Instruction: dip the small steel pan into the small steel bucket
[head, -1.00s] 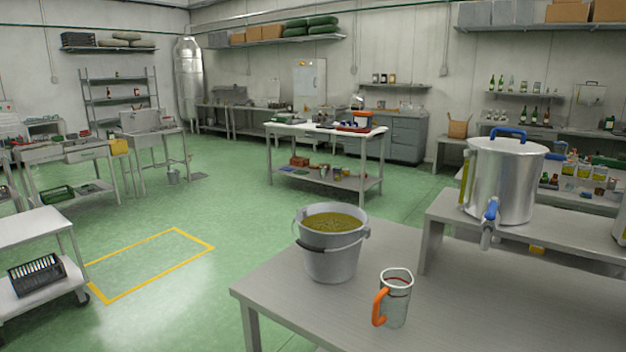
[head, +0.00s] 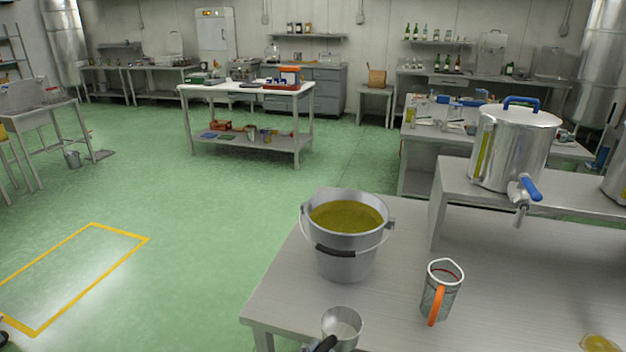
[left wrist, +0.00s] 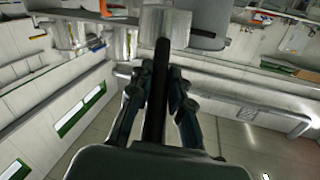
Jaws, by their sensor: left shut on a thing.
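The small steel bucket (head: 345,255) stands upright on the front steel table, filled near the rim with an olive-yellow liquid. Its bail handle with a dark grip hangs down the front side. The small steel pan (head: 342,327) shows at the bottom edge of the head view, in front of the bucket and apart from it. Its inside looks empty. In the left wrist view my left gripper (left wrist: 160,90) is shut on the pan's dark handle, with the steel pan (left wrist: 165,24) beyond the fingertips. My right gripper is in neither view.
A clear jug with an orange handle (head: 440,290) stands right of the bucket. A large steel pot with a blue-levered tap (head: 512,148) stands on a raised shelf (head: 440,205) behind. A yellowish item (head: 600,343) lies at the bottom right. The table between is bare.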

